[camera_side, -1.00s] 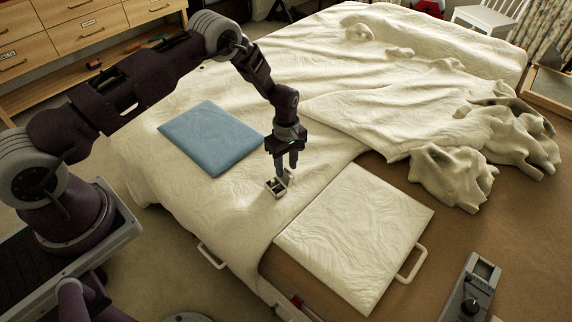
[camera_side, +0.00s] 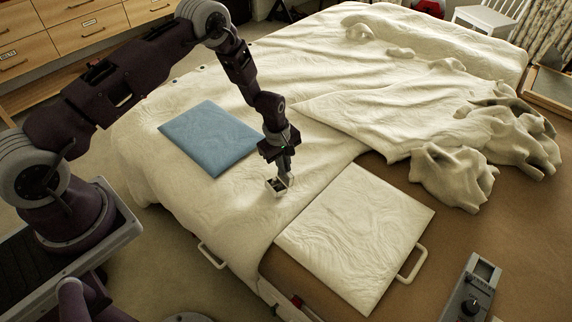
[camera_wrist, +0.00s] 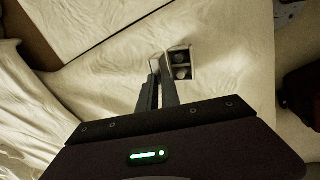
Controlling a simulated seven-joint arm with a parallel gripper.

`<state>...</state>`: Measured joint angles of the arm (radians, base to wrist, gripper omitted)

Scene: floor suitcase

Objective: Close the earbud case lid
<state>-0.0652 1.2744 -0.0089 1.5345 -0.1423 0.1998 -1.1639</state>
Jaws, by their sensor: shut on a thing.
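The small white earbud case (camera_side: 275,190) sits on the cream bed cover, below my gripper (camera_side: 286,175) in the side view. In the wrist view the case (camera_wrist: 193,66) is open, with two rounded earbuds in dark wells. Its pale lid (camera_wrist: 154,64) stands up along the left side of the case. My gripper (camera_wrist: 160,76) is shut on the lid, with its fingers close together at the left of the wells. The fingers hide part of the lid, and the exact contact is hard to see.
A blue folded cloth (camera_side: 211,138) lies to the left on the bed. A white padded panel (camera_side: 355,235) with a handle lies to the right. A grey device with a knob (camera_side: 470,290) is at the lower right. Bed cover around the case is clear.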

